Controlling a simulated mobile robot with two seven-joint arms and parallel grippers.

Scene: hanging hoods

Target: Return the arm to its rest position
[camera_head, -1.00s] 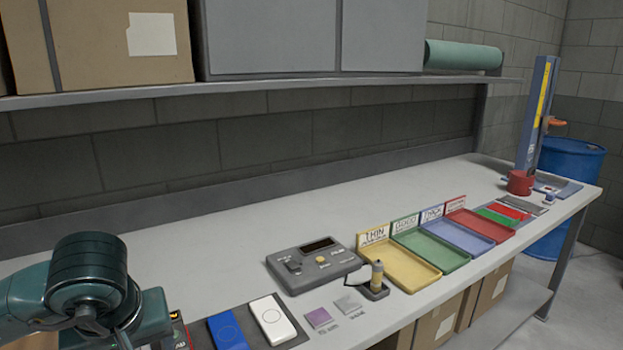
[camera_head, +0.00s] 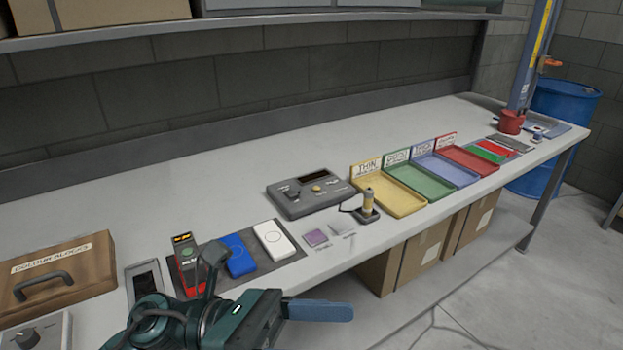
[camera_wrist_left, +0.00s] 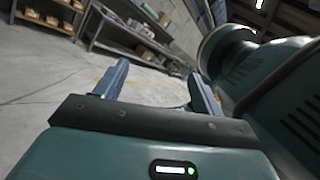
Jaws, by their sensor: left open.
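My left arm shows at the bottom of the head view, in front of the bench's front edge. Its left gripper (camera_head: 338,312) points to the right, with a blue-grey finger seen from the side. In the left wrist view the two fingers of the left gripper (camera_wrist_left: 160,80) stand wide apart, with nothing between them but a far stretch of floor. It appears to touch nothing. My right gripper is in neither view.
Cardboard boxes (camera_head: 425,250) sit below. Open floor (camera_head: 450,305) lies to the right.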

